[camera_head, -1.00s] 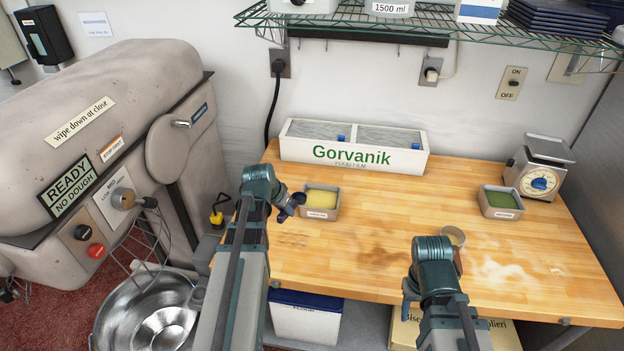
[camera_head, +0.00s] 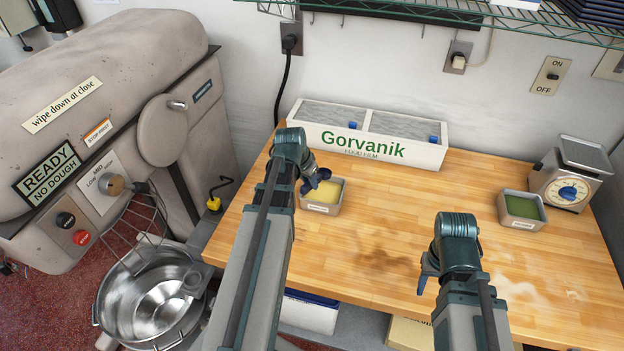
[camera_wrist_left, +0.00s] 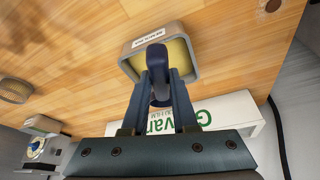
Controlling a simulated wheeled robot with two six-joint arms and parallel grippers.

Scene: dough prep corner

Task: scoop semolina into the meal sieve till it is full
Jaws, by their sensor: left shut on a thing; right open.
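The semolina tub (camera_head: 313,207) is a small grey tray with pale yellow meal, standing on the wooden table. My left gripper (camera_head: 308,184) is shut on a dark blue scoop (camera_head: 321,176), which overlaps the tub's left back part in the head view. In the left wrist view the scoop (camera_wrist_left: 157,58) lies across the yellow meal; whether its bowl touches the meal is unclear. The meal sieve (camera_wrist_left: 14,91), round with a mesh-like face, shows at the left of the wrist view. It is hidden behind my right arm in the head view. My right gripper (camera_head: 427,276) is open and empty over the table's front.
A white Gorvanik film box (camera_head: 365,147) stands behind the tub. A tub of green contents (camera_head: 522,207) and a dial scale (camera_head: 568,186) stand at the right. Flour is dusted at the front right. A large mixer with a steel bowl (camera_head: 150,300) stands left.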

